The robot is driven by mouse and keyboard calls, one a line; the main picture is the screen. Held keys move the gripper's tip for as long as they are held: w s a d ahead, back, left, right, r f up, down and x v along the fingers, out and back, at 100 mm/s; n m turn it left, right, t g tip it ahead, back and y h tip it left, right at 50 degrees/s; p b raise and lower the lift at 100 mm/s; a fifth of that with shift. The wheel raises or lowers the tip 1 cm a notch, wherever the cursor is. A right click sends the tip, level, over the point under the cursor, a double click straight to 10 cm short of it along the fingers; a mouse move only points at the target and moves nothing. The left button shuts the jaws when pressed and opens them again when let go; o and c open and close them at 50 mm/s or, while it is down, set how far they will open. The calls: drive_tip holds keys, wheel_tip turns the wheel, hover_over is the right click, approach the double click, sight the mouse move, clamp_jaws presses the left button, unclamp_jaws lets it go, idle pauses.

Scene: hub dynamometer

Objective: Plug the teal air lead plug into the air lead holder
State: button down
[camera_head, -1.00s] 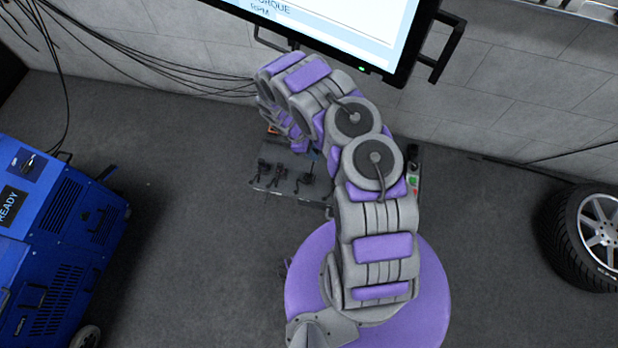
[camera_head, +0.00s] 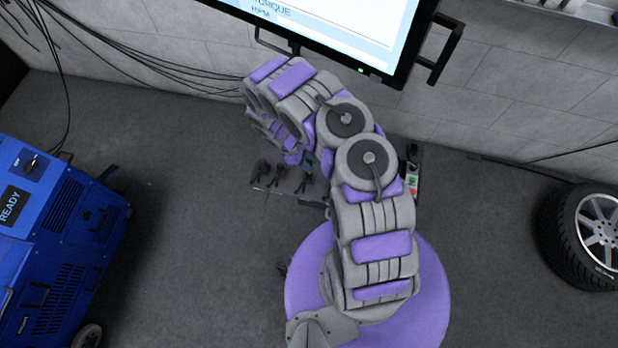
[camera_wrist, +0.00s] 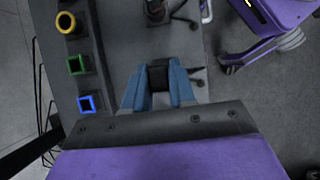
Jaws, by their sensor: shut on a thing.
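My gripper (camera_wrist: 158,90) shows its two blue fingers in the wrist view, shut on a dark plug (camera_wrist: 160,74). I see no teal on the part of the plug that shows. I cannot tell which one, if any, is the air lead holder. In the head view my arm hides most of the panel.
Another dark plug-like piece (camera_wrist: 156,12) with a cable lies beyond my gripper. In the head view, a blue machine (camera_head: 50,235) stands at left, a screen (camera_head: 340,30) at the back and a wheel (camera_head: 590,238) at right.

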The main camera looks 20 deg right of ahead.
idle(0.3)
drive_tip(key=shift+f+b, duration=1.45)
drive_tip(key=shift+f, duration=0.5)
drive_tip(key=shift+f, duration=0.15)
drive_tip(key=shift+f+b, duration=0.35)
drive_tip(key=shift+b, duration=0.05)
drive_tip(key=shift+f+b, duration=0.75)
drive_tip(key=shift+f, duration=0.25)
drive_tip(key=c, duration=0.8)
unclamp_jaws()
drive_tip(key=shift+c, duration=0.2)
drive_tip(key=shift+r, duration=0.15)
